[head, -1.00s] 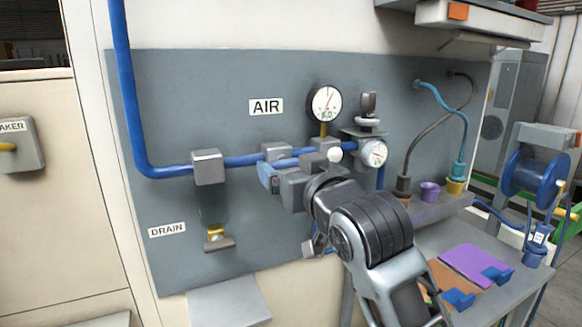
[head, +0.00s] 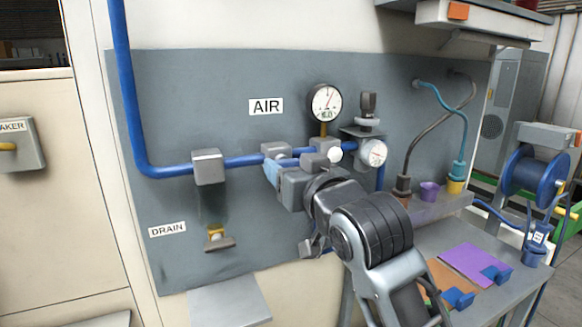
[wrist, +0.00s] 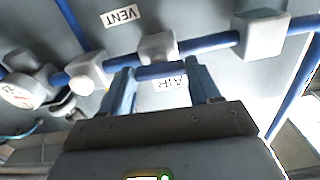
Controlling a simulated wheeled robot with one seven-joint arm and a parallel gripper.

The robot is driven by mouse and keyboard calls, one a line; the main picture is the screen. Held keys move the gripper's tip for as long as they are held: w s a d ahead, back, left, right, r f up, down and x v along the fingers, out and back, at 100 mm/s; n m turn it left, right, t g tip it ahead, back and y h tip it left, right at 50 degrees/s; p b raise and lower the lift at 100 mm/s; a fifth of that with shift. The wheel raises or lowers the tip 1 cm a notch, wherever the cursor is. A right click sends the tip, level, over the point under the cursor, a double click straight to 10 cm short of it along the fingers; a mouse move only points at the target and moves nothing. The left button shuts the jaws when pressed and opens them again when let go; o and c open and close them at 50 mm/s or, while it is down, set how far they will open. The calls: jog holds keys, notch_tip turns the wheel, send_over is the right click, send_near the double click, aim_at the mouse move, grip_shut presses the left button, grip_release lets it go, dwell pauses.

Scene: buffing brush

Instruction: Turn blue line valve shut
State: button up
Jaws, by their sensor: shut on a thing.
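The blue line (head: 230,162) comes down the left of the grey panel and runs right through grey fittings. A blue handle bar (wrist: 160,71) lies nearly parallel to the pipe, in front of a grey valve block (wrist: 158,45). A white ball knob (head: 334,155) is at the bar's end; it also shows in the wrist view (wrist: 88,78). My gripper (wrist: 160,82) has its blue fingers at either side of the bar's visible stretch and is shut on the handle. The exact contact is partly hidden. In the head view my wrist hides part of the valve.
A round gauge (head: 325,103) and a regulator with a dial (head: 372,152) are close to the right. A drain fitting (head: 217,238) hangs lower left. A bench (head: 440,235) with cups and purple and orange mats stands at the right.

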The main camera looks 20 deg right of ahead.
jog(key=shift+m+p, duration=0.6)
jog(key=shift+m, duration=8.1)
jog(key=o, duration=1.1)
jog(key=shift+c, duration=0.2)
jog(key=shift+s, duration=0.1)
jog(key=s+b, duration=0.2)
jog(key=s, duration=0.5)
jog(key=shift+s, duration=0.3)
jog(key=shift+f, duration=0.1)
